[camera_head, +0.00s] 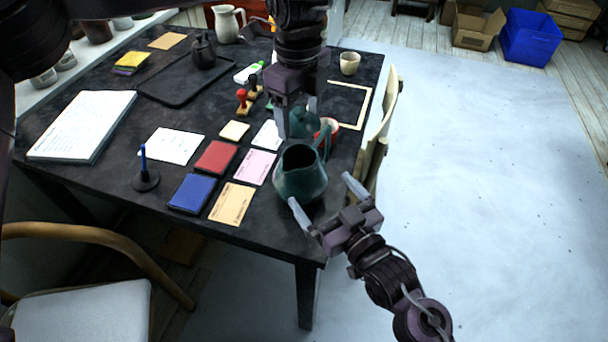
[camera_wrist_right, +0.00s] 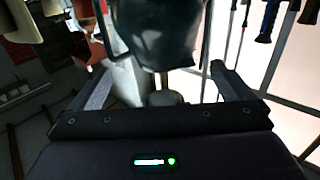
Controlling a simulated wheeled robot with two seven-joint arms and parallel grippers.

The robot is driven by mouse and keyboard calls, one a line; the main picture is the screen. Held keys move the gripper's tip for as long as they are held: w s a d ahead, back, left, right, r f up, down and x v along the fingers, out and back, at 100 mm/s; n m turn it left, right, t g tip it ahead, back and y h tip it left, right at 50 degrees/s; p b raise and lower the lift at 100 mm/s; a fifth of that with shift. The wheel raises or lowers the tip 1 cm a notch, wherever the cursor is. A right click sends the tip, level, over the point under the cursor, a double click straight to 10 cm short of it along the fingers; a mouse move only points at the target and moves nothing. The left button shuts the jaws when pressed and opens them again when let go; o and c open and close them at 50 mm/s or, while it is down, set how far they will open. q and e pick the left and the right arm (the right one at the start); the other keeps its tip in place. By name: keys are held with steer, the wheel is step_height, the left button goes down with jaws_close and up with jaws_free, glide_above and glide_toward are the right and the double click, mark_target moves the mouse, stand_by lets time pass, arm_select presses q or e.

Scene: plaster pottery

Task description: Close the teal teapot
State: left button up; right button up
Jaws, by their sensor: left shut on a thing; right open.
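The teal teapot (camera_head: 299,182) stands upright near the table's front right corner, its dark mouth uncovered. Its lower body also shows in the right wrist view (camera_wrist_right: 160,38), ahead of my right gripper. My left gripper (camera_head: 298,122) is shut on a teal lid (camera_head: 304,124) and holds it above and behind the teapot's mouth in the head view. The fingers hide part of the lid. My right gripper (camera_head: 322,192) is open at the near right side of the teapot, its fingers apart on either side. I cannot tell whether they touch it.
The black table (camera_head: 110,182) holds a red cup (camera_head: 331,127) behind the teapot, red and black stamps (camera_head: 243,99), a blue pad (camera_head: 191,194), a red pad (camera_head: 215,157) and several cards. A chair (camera_head: 374,150) stands close at the table's right edge.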

mark_target(299, 146)
steer(key=x, duration=0.8)
steer(key=c, duration=1.1)
arm_select(q)
steer(key=shift+f, duration=2.45)
arm_select(e)
steer(key=shift+c, duration=0.4)
arm_select(q)
steer(key=shift+f, duration=0.1)
steer(key=shift+f, duration=0.8)
steer(key=shift+f, duration=0.8)
arm_select(e)
steer(key=shift+s, duration=0.1)
